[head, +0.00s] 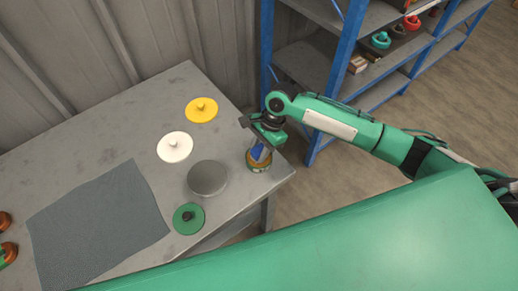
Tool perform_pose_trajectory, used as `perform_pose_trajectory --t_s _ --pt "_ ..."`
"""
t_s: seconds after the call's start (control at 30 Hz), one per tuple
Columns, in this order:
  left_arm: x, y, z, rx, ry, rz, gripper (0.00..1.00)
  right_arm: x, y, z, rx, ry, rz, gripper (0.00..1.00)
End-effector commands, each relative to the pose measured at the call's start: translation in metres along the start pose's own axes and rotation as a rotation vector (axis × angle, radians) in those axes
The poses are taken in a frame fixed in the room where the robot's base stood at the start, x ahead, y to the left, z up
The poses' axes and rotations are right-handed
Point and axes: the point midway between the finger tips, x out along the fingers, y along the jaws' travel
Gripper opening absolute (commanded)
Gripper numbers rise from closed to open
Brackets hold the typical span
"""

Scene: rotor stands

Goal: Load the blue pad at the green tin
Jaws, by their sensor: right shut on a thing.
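My right gripper (262,134) comes in from the right and points down over the right end of the grey table. It is shut on a small blue pad (257,152). Just below the pad is a small round tin with a green and orange-brown side (259,167), near the table's right edge. The gripper partly hides the tin and pad, and I cannot tell whether they touch. A green disc with a dark knob (188,218) lies at the table's front edge. My left gripper is not in view.
A grey round plate (207,178), a white disc (174,147) and a yellow disc (201,110) are left of the gripper. A dark grey mat (98,222) covers the left part of the table (95,133). Orange items are cut off at the left edge. A blue-framed shelf (349,45) stands behind.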

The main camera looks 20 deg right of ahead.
Motion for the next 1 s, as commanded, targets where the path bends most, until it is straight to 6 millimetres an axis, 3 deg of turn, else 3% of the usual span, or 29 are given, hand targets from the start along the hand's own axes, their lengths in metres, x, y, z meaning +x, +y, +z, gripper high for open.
perform_pose_trajectory --t_s 1.0 --pt "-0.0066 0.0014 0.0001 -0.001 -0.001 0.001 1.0 0.0001 -0.0002 0.0 0.0 0.0 0.0 0.12"
